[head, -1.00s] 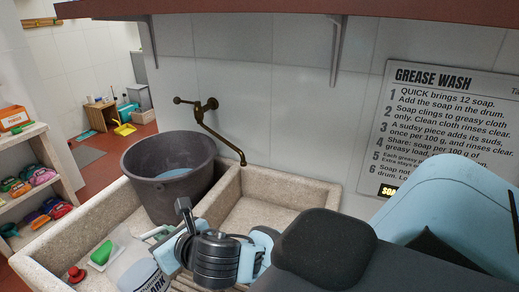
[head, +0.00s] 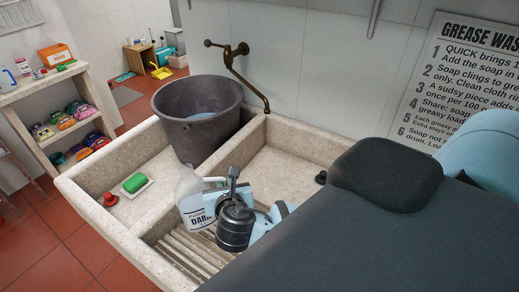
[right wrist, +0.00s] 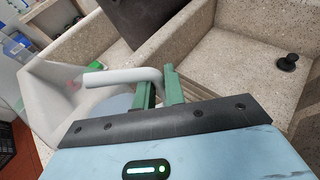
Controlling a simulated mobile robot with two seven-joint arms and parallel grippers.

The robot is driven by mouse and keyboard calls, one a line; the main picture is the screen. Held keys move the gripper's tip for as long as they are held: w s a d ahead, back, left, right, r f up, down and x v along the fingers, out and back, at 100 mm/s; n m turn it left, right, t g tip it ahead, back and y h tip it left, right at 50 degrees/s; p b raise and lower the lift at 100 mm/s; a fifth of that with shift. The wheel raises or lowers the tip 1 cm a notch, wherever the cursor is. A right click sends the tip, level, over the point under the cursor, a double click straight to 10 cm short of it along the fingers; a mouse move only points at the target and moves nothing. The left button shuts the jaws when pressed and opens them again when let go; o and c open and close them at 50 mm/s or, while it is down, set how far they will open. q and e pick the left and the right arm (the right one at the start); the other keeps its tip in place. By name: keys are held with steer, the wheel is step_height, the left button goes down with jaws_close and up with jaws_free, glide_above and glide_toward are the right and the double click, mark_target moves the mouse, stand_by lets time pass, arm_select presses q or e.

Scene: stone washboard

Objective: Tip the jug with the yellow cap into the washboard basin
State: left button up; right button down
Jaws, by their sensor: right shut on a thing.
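The jug (head: 193,203), translucent white with a dark-lettered label, is near the divider and ribbed washboard in the head view. It looks roughly upright; its cap is not visible, so I cannot tell the cap's colour. My right gripper (head: 222,193) is shut on its handle. In the right wrist view the green fingers (right wrist: 158,92) close around the white handle (right wrist: 122,77), with the pale jug body (right wrist: 62,100) to the left. The stone washboard basin (head: 285,178) has a ribbed slope (head: 185,258) at its front. My left gripper is not in view.
A dark bucket (head: 180,128) with liquid stands at the back left of the basin. A green soap (head: 134,183) on a dish and a red stopper (head: 110,200) are in the left compartment. A brass tap (head: 240,75) hangs over the back. A black stopper (head: 320,178) is at the right.

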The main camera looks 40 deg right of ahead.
steer(key=s+d+f+m+g+h, duration=0.3)
steer(key=s+f+m+g+h, duration=0.1)
steer(key=s+f+m+h, duration=0.1)
step_height(320, 180, down, 3)
steer(key=shift+s+d+r+m+g, duration=0.15)
steer(key=shift+s+m+g, duration=0.25)
steer(key=shift+s+m, duration=0.45)
